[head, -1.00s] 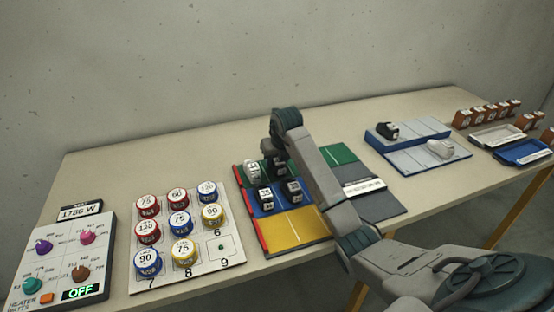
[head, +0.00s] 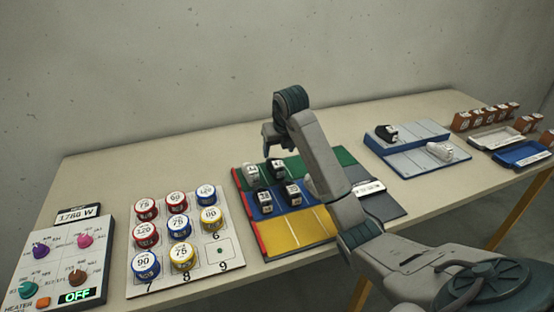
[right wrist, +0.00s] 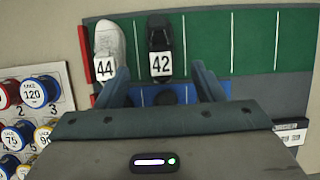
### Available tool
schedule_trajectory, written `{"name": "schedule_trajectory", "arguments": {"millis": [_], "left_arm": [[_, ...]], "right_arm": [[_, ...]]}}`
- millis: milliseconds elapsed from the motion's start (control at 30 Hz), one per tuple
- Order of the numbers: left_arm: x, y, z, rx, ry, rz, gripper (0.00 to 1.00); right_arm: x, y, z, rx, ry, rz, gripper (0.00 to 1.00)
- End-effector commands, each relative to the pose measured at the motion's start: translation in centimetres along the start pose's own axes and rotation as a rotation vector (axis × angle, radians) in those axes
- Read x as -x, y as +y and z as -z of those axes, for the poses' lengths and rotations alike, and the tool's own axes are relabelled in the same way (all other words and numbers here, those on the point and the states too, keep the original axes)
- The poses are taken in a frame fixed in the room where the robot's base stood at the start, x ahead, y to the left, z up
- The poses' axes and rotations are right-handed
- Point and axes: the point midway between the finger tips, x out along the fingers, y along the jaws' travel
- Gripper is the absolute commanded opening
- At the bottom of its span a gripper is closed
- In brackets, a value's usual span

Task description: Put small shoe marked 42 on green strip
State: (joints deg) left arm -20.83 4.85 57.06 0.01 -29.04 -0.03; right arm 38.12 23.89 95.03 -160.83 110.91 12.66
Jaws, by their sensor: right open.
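The small black shoe with a white 42 label (right wrist: 159,48) stands on the green strip (right wrist: 205,40), beside a white shoe marked 44 (right wrist: 108,42). In the head view the black shoe (head: 275,169) is just right of the white shoe (head: 251,175), both on the green strip (head: 343,155). My right gripper (head: 270,145) is above the mat, open and empty; in the right wrist view its two fingers (right wrist: 162,80) are spread on either side of the 42 shoe's near end, apart from it. My left gripper is not in view.
Two dark shoes (head: 278,198) stand on the blue strip, with an empty yellow strip (head: 292,233) in front. A board of numbered discs (head: 180,290) and a heater panel are to the left. A grey-blue stepped stand (head: 408,140) with two shoes and trays are to the right.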

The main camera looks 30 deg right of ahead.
Motion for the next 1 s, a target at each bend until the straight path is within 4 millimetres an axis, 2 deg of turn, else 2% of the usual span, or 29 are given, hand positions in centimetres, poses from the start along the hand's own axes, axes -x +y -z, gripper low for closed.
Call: {"name": "schedule_trajectory", "arguments": {"millis": [67, 133, 333, 500, 1000], "left_arm": [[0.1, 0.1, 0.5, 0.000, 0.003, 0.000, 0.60], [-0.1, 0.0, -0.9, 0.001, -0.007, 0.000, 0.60], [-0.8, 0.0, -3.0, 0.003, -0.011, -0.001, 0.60], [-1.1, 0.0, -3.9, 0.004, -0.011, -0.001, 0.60], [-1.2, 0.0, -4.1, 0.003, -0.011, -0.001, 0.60]], "right_arm": [[1.6, 0.0, 0.0, 0.000, -0.005, 0.001, 0.62], [2.4, 0.0, -0.1, 0.000, -0.001, 0.001, 0.62], [3.8, 0.0, -0.1, 0.001, -0.001, 0.001, 0.62], [4.2, 0.0, 0.0, 0.000, 0.000, 0.001, 0.62], [4.2, 0.0, 0.0, 0.000, 0.000, 0.001, 0.62]]}}
